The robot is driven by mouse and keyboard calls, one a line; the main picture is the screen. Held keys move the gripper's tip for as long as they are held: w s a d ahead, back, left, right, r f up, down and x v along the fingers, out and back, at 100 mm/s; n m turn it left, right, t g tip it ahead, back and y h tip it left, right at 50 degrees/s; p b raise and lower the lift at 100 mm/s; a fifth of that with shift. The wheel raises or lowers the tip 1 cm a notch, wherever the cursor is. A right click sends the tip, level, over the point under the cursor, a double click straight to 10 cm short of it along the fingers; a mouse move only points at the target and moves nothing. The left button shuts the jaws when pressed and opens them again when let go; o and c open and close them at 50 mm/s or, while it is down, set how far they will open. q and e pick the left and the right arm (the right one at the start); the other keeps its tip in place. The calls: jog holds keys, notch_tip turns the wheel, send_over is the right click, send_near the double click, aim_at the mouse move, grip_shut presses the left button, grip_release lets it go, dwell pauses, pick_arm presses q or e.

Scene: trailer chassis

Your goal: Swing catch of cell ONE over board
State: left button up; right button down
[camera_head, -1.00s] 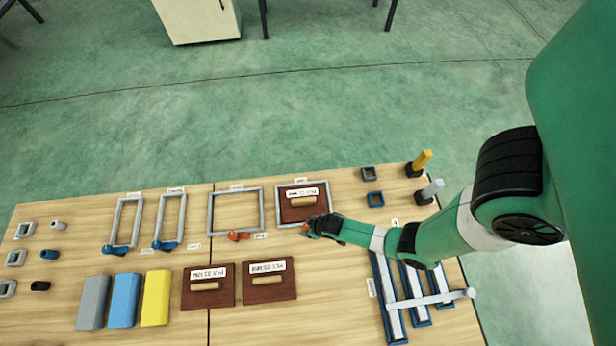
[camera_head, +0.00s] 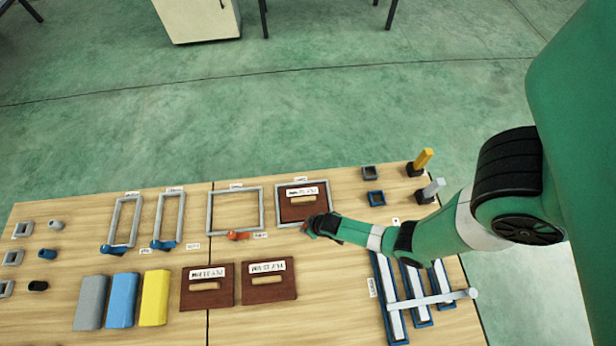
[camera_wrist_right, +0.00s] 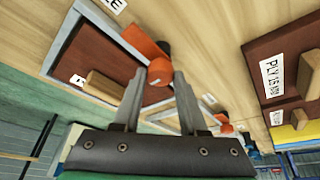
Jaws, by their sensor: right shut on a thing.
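A brown board (camera_head: 291,213) with a wooden handle and a white label lies inside the grey square frame of a cell (camera_head: 278,203). The board also shows in the wrist view (camera_wrist_right: 88,55), beside a label ending in "NE". An orange catch (camera_wrist_right: 146,42) sits at this frame's near edge. My right gripper (camera_head: 309,229) is at that edge, with its fingers (camera_wrist_right: 160,88) shut on the catch's round end. The gripper hides most of the catch in the head view, and I cannot tell how far it overlaps the board. My left gripper is not in view.
An empty square frame (camera_head: 210,214) with an orange catch (camera_head: 238,236) stands to the left. Two brown boards (camera_head: 190,298) (camera_head: 252,295) lie nearer. Blue-framed strips with a grey bar (camera_head: 440,298) lie under my right arm. Upright pegs (camera_head: 422,160) stand at right.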

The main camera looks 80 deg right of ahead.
jog(key=shift+n, duration=0.4)
jog(key=shift+d+n+y, duration=0.1)
jog(key=shift+n+y, duration=0.3)
jog(key=shift+n, duration=0.8)
jog(key=n+y, duration=0.1)
jog(key=n, duration=0.1)
jog(key=n+y+b, duration=0.1)
jog(key=n, duration=0.1)
jog(key=shift+d+n+t, duration=0.15)
jog(key=shift+n+t, duration=0.15)
jog(key=shift+n+y, duration=0.5)
jog(key=shift+n, duration=0.4)
jog(key=shift+r+n+g+y, duration=0.15)
jog(key=shift+n+g+y, duration=0.2)
jog(key=shift+n, duration=0.55)
jog(key=n+p, duration=0.1)
jog(key=n, duration=0.1)
jog(key=shift+d+n+g+y, duration=0.15)
jog(key=shift+n+g+y, duration=0.2)
jog(key=shift+n, duration=0.05)
jog(key=shift+w+f+n+g+y+p, duration=0.1)
jog(key=shift+n+g+y+p, duration=0.15)
jog(key=shift+n, duration=0.7)
jog(key=shift+f+n+g+y+p, duration=0.15)
jog(key=shift+n+g, duration=0.2)
jog(key=shift+n, duration=0.6)
